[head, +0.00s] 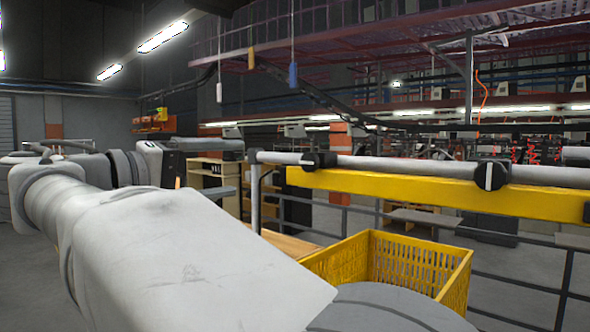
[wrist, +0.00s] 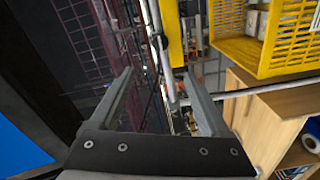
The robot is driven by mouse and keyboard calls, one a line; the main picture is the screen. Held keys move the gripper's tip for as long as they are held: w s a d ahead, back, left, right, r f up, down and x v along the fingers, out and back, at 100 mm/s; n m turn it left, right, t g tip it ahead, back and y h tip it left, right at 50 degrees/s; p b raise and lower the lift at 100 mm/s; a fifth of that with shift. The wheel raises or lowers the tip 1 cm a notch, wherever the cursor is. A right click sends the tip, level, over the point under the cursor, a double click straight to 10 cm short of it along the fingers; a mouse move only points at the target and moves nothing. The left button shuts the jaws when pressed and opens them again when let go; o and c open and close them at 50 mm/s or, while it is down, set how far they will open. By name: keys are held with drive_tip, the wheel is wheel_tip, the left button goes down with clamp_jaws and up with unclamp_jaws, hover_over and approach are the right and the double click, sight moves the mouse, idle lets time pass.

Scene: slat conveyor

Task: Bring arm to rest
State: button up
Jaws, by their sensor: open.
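My gripper (wrist: 160,72) shows in the wrist view with its two grey fingers spread wide apart. Nothing is held between them; a pale rail and the dim hall behind show through the gap. In the head view my white arm crosses the left and lower middle of the picture, stretched away to the left. I cannot make out the fingers in the head view.
A yellow crate (head: 345,262) stands at lower centre right, near my arm; a yellow crate (wrist: 235,58) holding items is at upper right in the wrist view. A yellow beam (head: 430,192) and metal railing cross the right. Wooden shelving (wrist: 250,115) lies right of the fingers.

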drive_tip(key=d+f+g+y, duration=0.25)
drive_tip(key=d+f, duration=0.45)
drive_tip(key=d, duration=0.5)
drive_tip(key=d+f+g+y, duration=0.2)
drive_tip(key=d+f+g, duration=0.2)
drive_tip(key=d+f, duration=0.5)
drive_tip(key=s+d+f+m+g+y, duration=0.1)
drive_tip(key=s+d+f+m+y, duration=0.2)
drive_tip(key=s+f, duration=0.5)
drive_tip(key=s+d+f+m+g+y, duration=0.1)
drive_tip(key=s+d+f+m+y, duration=0.2)
drive_tip(key=s+f, duration=0.5)
drive_tip(key=shift+s+d+m, duration=0.5)
drive_tip(key=shift+s+d, duration=0.45)
drive_tip(key=shift+s, duration=0.1)
drive_tip(key=shift+y, duration=0.25)
drive_tip(key=shift+c, duration=0.2)
